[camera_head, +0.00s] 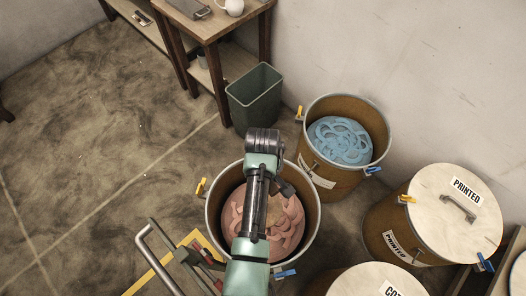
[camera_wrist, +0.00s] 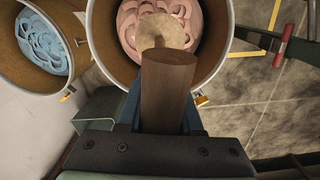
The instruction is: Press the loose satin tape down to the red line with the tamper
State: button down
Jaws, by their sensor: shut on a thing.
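Loose pink tape (camera_head: 290,225) lies in coils inside an open brown drum (camera_head: 315,215) below my arm. It also shows in the wrist view (camera_wrist: 188,14). My gripper (camera_wrist: 163,118) is shut on the brown handle of the tamper (camera_wrist: 167,80). The tamper's pale round head (camera_wrist: 158,33) is over the pink tape, inside the drum's outline in the wrist view. I cannot tell whether the head touches the tape. My arm hides part of the drum in the head view. No red line can be made out.
An open drum of blue tape (camera_head: 340,142) stands behind to the right. A lidded drum marked PRINTED (camera_head: 455,215) and another lidded drum (camera_head: 375,282) stand at right. A green bin (camera_head: 255,97) and wooden table (camera_head: 215,25) are behind. Floor at left is mostly clear.

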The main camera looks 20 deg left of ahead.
notch_tip(320, 180, down, 13)
jog(key=b, duration=0.9)
jog(key=shift+f, duration=0.15)
jog(key=shift+w, duration=0.1)
jog(key=shift+f+b, duration=4)
jog(key=shift+f, duration=1)
jog(key=shift+r, duration=0.2)
